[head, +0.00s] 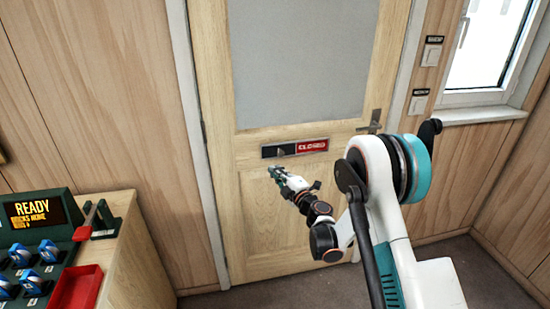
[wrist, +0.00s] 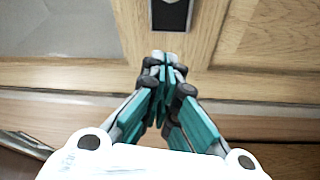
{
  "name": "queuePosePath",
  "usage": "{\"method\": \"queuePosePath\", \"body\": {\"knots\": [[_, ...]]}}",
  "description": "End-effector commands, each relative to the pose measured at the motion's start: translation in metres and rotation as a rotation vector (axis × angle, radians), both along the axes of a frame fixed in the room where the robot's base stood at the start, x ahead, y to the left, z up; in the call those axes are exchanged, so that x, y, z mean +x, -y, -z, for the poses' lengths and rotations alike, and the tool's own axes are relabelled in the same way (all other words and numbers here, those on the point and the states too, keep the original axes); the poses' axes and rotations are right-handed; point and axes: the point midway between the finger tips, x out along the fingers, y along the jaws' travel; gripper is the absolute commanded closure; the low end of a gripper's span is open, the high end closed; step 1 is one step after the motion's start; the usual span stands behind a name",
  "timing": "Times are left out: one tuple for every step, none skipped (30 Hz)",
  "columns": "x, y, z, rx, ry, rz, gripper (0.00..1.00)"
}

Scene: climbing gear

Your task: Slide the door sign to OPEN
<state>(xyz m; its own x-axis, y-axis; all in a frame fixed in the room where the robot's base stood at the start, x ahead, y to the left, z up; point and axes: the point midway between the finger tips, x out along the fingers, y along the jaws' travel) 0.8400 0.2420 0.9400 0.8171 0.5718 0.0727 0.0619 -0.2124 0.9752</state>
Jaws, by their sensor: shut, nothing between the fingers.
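The door sign (head: 295,148) is a flat strip on the wooden door's middle rail. Its right part is red and reads CLOSED. Its left part is black, with a small light tab (head: 280,152) on it. My gripper (head: 274,170) is shut and empty, just below the sign's black left part. In the wrist view the shut fingertips (wrist: 165,58) point at the lower end of a dark plate of the sign (wrist: 171,14). The red part is out of the wrist view.
The door (head: 255,215) is closed, with a handle (head: 372,122) to the sign's right. A counter (head: 128,255) at the left bears a green device with a READY display (head: 33,210) and a red tray (head: 78,290). Two wall switches and a window are at the right.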

Motion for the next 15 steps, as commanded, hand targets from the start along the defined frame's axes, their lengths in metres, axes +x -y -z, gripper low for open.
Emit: {"method": "queuePosePath", "body": {"knots": [[0.0, 0.0, 0.0, 0.0, 0.0, 0.0, 1.0], [0.0, 0.0, 0.0, 0.0, 0.0, 0.0, 1.0], [0.0, 0.0, 0.0, 0.0, 0.0, 0.0, 1.0], [0.0, 0.0, 0.0, 0.0, 0.0, 0.0, 1.0], [0.0, 0.0, 0.0, 0.0, 0.0, 0.001, 1.0], [0.0, 0.0, 0.0, 0.0, 0.0, 0.001, 1.0], [0.0, 0.0, 0.0, 0.0, 0.0, 0.001, 1.0], [0.001, 0.0, 0.0, 0.0, 0.0, 0.001, 1.0], [0.001, -0.001, 0.0, 0.0, 0.0, 0.001, 1.0], [0.003, -0.002, 0.0, 0.0, 0.0, 0.001, 1.0], [0.004, -0.003, 0.0, 0.0, 0.0, 0.001, 1.0], [0.007, -0.005, 0.0, 0.001, -0.001, 0.0, 1.0], [0.01, -0.007, 0.0, 0.001, -0.001, 0.001, 1.0], [0.013, -0.009, 0.0, 0.001, -0.001, 0.001, 1.0], [0.018, -0.012, -0.001, 0.001, -0.001, 0.001, 1.0]]}}
